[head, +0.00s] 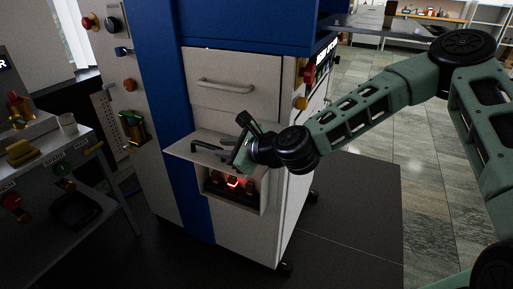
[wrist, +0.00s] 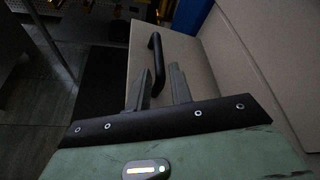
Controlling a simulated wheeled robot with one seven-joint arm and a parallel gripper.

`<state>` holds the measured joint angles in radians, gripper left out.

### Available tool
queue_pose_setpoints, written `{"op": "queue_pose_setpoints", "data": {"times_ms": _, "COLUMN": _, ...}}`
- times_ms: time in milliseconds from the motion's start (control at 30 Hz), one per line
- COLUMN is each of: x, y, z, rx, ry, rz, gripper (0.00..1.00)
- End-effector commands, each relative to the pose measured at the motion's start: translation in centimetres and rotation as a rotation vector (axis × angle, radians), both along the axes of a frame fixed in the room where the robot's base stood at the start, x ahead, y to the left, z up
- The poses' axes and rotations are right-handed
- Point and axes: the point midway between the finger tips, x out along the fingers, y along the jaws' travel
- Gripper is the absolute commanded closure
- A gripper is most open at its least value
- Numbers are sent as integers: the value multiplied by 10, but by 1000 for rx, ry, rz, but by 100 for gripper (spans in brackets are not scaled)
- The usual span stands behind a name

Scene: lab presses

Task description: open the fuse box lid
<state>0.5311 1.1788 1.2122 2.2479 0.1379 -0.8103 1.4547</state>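The fuse box lid (head: 190,146) is a pale panel standing out from the cabinet front, raised to roughly level, with the box open beneath it. Its black bar handle (head: 207,147) is on the upper face. In the wrist view the lid (wrist: 187,55) and its handle (wrist: 152,55) lie just beyond my fingers. My gripper (head: 239,139) is over the right part of the lid. In the wrist view my gripper (wrist: 160,88) has its two fingers apart, with the near end of the handle seen between them; whether they touch it I cannot tell.
Inside the open box, dark fuses (head: 232,182) show with a red glow. A drawer (head: 230,80) with a pale handle is above. A blue post (head: 185,120) stands left of the box. A workbench (head: 60,180) with small parts stands at far left. Dark floor lies in front.

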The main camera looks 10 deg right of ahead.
Motion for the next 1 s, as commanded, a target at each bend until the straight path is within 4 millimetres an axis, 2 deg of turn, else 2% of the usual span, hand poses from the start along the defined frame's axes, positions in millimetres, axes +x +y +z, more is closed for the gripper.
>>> {"op": "queue_pose_setpoints", "data": {"times_ms": 100, "x": -20, "y": -20, "z": 11, "rx": -1, "ry": 0, "rz": -1, "gripper": 78}}
{"op": "queue_pose_setpoints", "data": {"times_ms": 400, "x": -67, "y": -62, "z": 38, "rx": -1, "ry": 1, "rz": -3, "gripper": 78}}
{"op": "queue_pose_setpoints", "data": {"times_ms": 1000, "x": -81, "y": -75, "z": 46, "rx": -1, "ry": 2, "rz": -1, "gripper": 78}}
